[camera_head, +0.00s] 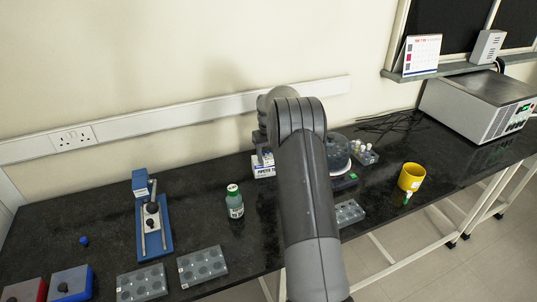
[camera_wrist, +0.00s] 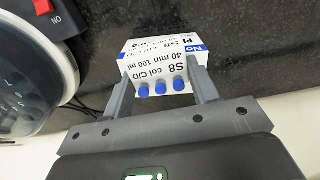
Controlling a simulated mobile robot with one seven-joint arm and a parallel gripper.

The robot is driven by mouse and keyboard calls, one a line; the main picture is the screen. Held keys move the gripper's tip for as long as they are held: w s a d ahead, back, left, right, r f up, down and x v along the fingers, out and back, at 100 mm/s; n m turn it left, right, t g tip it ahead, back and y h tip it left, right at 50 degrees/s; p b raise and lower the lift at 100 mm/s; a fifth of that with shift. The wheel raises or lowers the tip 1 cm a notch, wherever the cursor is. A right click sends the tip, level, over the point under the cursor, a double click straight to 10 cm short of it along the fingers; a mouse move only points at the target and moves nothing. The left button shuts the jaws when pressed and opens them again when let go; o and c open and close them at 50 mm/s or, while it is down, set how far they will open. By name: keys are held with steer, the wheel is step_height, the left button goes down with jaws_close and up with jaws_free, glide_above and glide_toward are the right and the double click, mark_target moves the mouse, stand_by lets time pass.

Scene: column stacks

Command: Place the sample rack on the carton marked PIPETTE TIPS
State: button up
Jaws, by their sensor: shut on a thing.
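My gripper (camera_wrist: 158,76) is shut on a white sample rack (camera_wrist: 155,70) with blue-capped vials along it, in the wrist view. The rack's label reads "S8 col C/D 40 min 100 ml". In the head view the carton marked PIPETTE TIPS (camera_head: 264,172) stands near the wall, left of my arm. My arm hides much of that area. I cannot tell whether the rack touches the carton.
A domed device (camera_head: 339,152) stands right of my arm, near a small vial rack (camera_head: 365,154). A green-capped bottle (camera_head: 235,203), a blue stand (camera_head: 153,225) and grey well trays (camera_head: 202,266) are on the left. A yellow cup (camera_head: 411,177) is near the right front edge.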

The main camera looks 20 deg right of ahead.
mark_target(268, 152)
steer(key=o, duration=1)
steer(key=shift+f, duration=0.1)
step_height(268, 152, up, 12)
steer(key=s+a+r+t, duration=0.1)
steer(key=s+a+r, duration=0.5)
steer(key=s+r, duration=0.3)
steer(key=s+a+r+t, duration=0.2)
steer(key=s+a+r, duration=0.45)
steer(key=s, duration=0.45)
steer(key=s+a+f+t, duration=0.1)
steer(key=s+a+f, duration=0.1)
steer(key=s, duration=1)
steer(key=s+a+f+t, duration=0.1)
steer(key=s+a+f, duration=0.2)
steer(key=s, duration=0.9)
steer(key=shift+s+a+f+t, duration=0.2)
steer(key=shift+s+a+t, duration=0.1)
steer(key=shift+a, duration=0.2)
